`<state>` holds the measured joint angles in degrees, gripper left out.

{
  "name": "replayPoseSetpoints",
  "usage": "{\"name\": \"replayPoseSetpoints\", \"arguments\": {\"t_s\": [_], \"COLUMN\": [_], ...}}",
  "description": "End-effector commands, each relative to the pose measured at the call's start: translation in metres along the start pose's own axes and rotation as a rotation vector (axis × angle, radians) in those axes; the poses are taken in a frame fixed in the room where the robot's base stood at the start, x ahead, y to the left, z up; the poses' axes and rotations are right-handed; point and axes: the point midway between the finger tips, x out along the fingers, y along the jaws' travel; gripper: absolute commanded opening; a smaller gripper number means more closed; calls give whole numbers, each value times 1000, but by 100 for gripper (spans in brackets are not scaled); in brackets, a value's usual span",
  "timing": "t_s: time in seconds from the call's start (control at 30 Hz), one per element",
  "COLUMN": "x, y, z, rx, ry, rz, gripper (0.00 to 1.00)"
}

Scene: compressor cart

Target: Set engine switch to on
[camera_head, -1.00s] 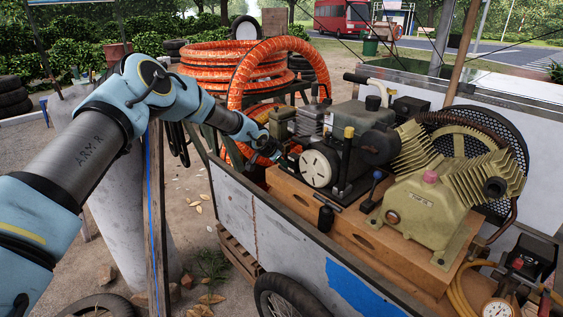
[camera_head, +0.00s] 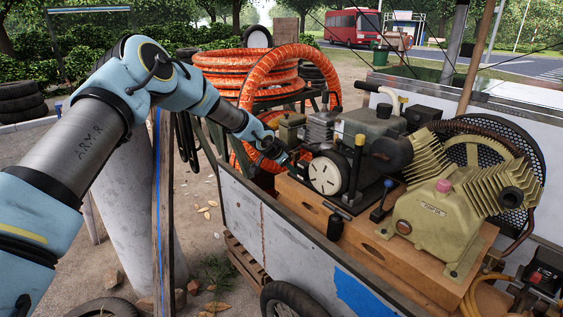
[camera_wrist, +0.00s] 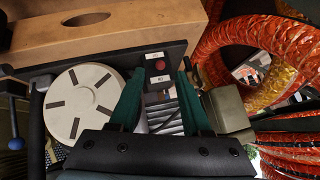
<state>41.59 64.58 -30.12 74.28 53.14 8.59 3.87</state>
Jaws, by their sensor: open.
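The engine switch (camera_wrist: 160,66) is a small red piece on a dark panel in the wrist view, with pale labels on either side of it. I cannot read its position. My gripper (camera_wrist: 160,75) is open, its two green fingers spread to the left and right of the switch, with a gap to each side. Whether the fingertips touch the panel is unclear. In the head view my gripper (camera_head: 290,162) is at the left of the engine (camera_head: 350,165), beside its round pale disc (camera_head: 325,175). The switch is hidden there.
The tan compressor (camera_head: 435,215) sits right of the engine on a wooden base (camera_head: 305,197) in the cart (camera_head: 240,205). Orange hose coils (camera_head: 235,65) stand behind my gripper. A wooden post (camera_head: 162,210) stands near my arm.

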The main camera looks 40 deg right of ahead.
Motion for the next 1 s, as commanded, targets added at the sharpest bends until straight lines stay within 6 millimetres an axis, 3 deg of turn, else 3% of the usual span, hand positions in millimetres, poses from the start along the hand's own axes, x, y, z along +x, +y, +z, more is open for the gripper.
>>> {"name": "replayPoseSetpoints", "arguments": {"t_s": [0.2, 0.43, 1.0], "x": [-38, -68, -76], "y": [-1, -1, 0], "z": [1, 1, 0], "rx": [0, -2, -1], "ry": [1, 0, 0], "rz": [-3, -2, -1], "gripper": [48, 48, 48]}}
